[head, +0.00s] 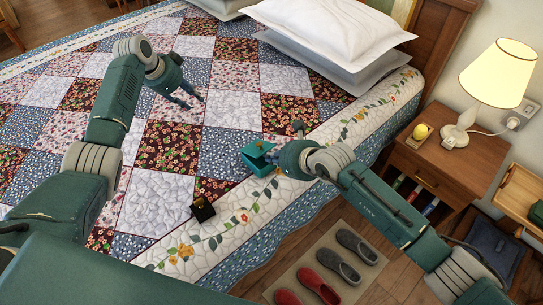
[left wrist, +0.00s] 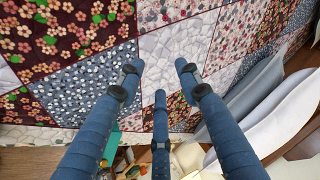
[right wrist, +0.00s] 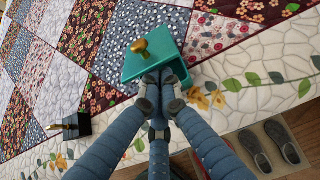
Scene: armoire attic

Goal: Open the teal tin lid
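The teal tin (head: 256,157) stands on the quilt near the bed's right side. How far the lid is open is not clear. My right gripper (head: 279,158) is at the tin's near right edge. Its fingertips (right wrist: 158,80) are close together at the teal edge; whether they pinch it cannot be told. My left gripper (head: 191,99) is open and empty above the quilt; its fingers (left wrist: 158,85) are spread wide.
A small black box (head: 203,209) with a gold piece lies on the quilt left of the tin. Pillows (head: 325,30) are at the head of the bed. A nightstand (head: 430,160) with a lamp (head: 500,85) stands at the right. Slippers (head: 340,262) lie on the floor mat.

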